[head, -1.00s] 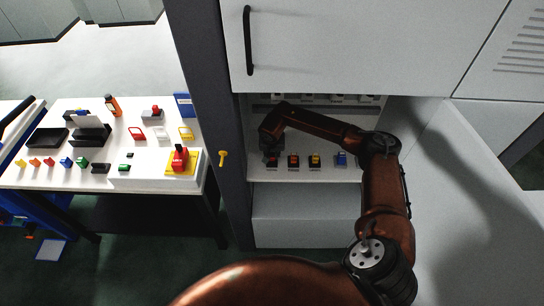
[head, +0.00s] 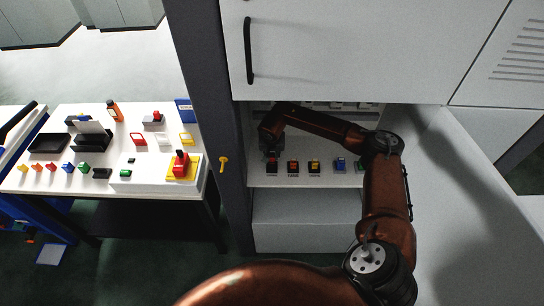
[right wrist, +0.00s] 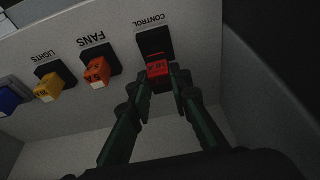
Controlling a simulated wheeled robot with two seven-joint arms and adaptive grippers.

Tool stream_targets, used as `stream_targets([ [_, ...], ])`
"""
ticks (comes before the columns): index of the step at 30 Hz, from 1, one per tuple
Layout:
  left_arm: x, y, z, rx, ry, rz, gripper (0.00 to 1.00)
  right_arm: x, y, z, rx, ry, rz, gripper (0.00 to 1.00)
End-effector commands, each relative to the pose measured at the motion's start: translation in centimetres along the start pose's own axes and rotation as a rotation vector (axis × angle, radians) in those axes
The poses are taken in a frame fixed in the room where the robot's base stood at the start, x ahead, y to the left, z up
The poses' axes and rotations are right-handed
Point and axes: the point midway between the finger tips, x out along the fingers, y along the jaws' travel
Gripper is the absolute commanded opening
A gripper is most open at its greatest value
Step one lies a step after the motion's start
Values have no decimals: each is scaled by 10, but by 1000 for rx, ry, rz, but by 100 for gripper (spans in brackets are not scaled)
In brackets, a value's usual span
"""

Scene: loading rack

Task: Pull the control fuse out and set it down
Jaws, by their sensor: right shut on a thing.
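The control fuse (right wrist: 157,69) is a small red block in the right wrist view, at the black holder (right wrist: 154,42) marked CONTROL. My right gripper (right wrist: 161,80) is shut on it, one dark finger on each side. I cannot tell how far the fuse sits in or out of its holder. In the head view my right gripper (head: 271,150) is at the left end of the fuse row inside the open cabinet, and its wrist hides most of that fuse. My left gripper is not in view.
An orange-red fuse (right wrist: 97,71) marked FANS, a yellow fuse (right wrist: 47,89) marked LIGHTS and a blue fuse (right wrist: 9,99) sit beside it. The cabinet's dark frame (head: 207,130) stands left of my gripper. A white table (head: 52,178) with many small items stands farther left.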

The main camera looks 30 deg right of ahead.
Motion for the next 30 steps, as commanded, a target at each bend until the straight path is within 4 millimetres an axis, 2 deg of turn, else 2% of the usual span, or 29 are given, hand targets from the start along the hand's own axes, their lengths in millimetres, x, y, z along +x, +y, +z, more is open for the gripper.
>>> stream_targets([
  [15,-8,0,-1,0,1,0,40,-20,0,-6,-1,1,0,0],
  [25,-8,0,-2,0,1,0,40,-21,0,-6,-1,0,0,0],
  [28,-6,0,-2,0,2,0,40,-18,-1,-1,-9,-1,-2,0],
  [30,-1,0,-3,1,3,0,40,-11,-2,11,-27,-3,-7,0],
])
